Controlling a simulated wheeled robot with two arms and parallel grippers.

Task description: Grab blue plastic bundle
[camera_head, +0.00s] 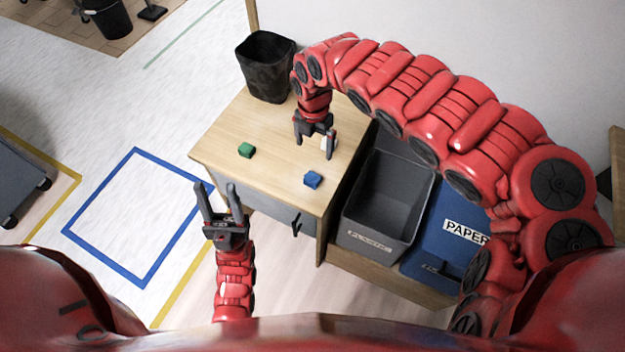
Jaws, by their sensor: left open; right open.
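The blue plastic bundle (313,180) is a small blue block lying on the wooden table top (262,182) near its front right edge. My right gripper (315,150) is open above the table, just behind the blue bundle and apart from it. A small whitish thing (328,143) shows by its right finger, partly hidden by the gripper. My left gripper (218,192) is open and empty, pointing up in front of the table's left front edge, away from the bundle.
A green block (246,150) lies on the table left of the bundle. A black bin (265,66) stands at the back. A grey bin labelled plastic (388,195) and a blue bin labelled paper (435,235) stand to the right. Open floor lies left.

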